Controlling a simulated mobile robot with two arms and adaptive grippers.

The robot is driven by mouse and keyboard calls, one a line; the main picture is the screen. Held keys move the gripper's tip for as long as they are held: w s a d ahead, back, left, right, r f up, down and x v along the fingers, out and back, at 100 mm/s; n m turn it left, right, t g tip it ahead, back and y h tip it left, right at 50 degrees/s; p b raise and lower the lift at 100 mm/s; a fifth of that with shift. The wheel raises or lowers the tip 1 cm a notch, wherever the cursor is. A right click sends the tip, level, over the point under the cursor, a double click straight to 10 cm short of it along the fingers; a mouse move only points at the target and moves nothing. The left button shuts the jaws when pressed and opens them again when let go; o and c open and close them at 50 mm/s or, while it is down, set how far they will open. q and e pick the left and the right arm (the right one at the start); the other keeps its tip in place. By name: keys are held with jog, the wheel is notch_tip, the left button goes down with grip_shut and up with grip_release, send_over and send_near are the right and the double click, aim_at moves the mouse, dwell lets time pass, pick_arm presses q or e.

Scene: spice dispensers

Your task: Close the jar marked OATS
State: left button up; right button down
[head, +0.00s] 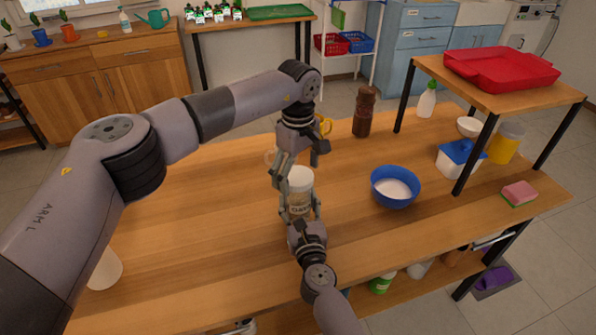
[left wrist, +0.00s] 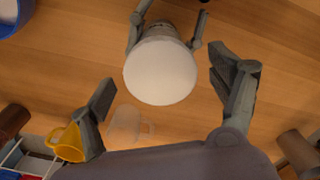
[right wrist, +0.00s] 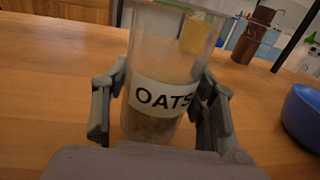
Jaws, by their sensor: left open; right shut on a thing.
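The OATS jar (head: 300,203) stands upright on the table, clear with a black-on-white label (right wrist: 163,97) and brown-grey contents in its lower part. A round white lid (head: 300,177) sits over its top; in the left wrist view the lid (left wrist: 160,72) covers the mouth. I cannot tell whether it is fastened. My right gripper (right wrist: 160,95) is shut on the jar's body from the near side. My left gripper (head: 294,164) is open above the jar, pointing down, its fingers apart on either side of the lid in its wrist view.
A blue bowl (head: 395,187) with white contents stands right of the jar. A brown mill (head: 364,110) stands behind. A raised shelf (head: 540,92) with a red tray (head: 500,68) is at right, near a sponge (head: 519,193). A yellow object (left wrist: 68,141) and clear cup (left wrist: 126,124) are nearby.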

pick_arm(q)
notch_tip(320, 180, up, 12)
dwell(0.5)
pick_arm(e)
jog(key=c, duration=0.6)
grip_release()
jog(key=s, duration=0.4)
jog(key=s+d, duration=0.1)
jog(key=s, duration=0.3)
jog(key=s+d, duration=0.1)
jog(key=s, duration=0.3)
